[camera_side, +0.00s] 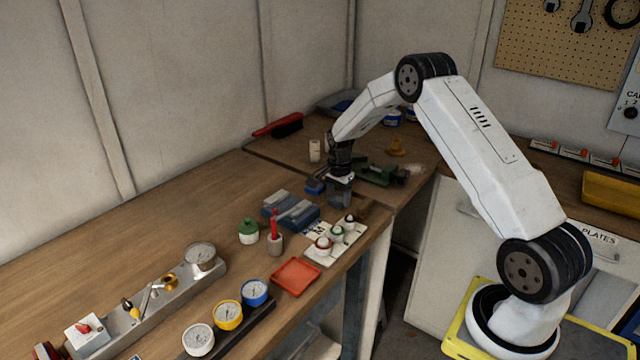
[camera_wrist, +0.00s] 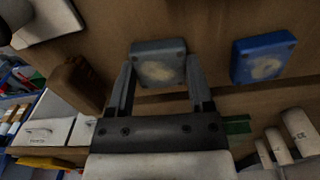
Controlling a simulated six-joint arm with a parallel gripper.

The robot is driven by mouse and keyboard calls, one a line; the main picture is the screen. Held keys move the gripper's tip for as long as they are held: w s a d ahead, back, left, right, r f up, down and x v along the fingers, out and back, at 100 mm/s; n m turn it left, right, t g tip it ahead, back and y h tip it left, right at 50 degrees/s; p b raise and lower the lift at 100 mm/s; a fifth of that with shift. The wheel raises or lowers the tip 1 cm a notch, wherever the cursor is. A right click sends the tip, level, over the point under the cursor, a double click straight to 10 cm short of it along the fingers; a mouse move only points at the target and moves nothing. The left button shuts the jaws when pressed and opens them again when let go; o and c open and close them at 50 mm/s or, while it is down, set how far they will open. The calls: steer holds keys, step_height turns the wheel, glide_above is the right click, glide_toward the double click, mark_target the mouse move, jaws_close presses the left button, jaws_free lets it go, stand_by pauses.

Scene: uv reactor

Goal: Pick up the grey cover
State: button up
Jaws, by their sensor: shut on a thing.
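The grey cover (camera_wrist: 158,62) is a squarish grey block with a pale round patch on its face. In the wrist view it sits between the two fingertips of my gripper (camera_wrist: 160,82), which is shut on it. In the side view my gripper (camera_side: 340,192) points down over the wooden bench, with its fingers around the cover. Whether the cover touches the bench or is just above it, I cannot tell. A similar blue block (camera_wrist: 263,60) lies apart to the right in the wrist view; it also shows left of my gripper in the side view (camera_side: 315,187).
A brown block (camera_wrist: 76,82) is close on the left in the wrist view. In the side view a blue-grey case (camera_side: 283,208), a white button panel (camera_side: 322,252) and a green device (camera_side: 378,174) surround my gripper. An orange tray (camera_side: 296,277) is nearer the front.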

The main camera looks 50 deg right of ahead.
steer(key=shift+r, duration=0.1)
steer(key=shift+r, duration=0.8)
steer(key=s+a+r, duration=0.5)
steer(key=s+r, duration=0.6)
steer(key=s, duration=0.2)
steer(key=shift+a, duration=0.2)
stand_by(0.3)
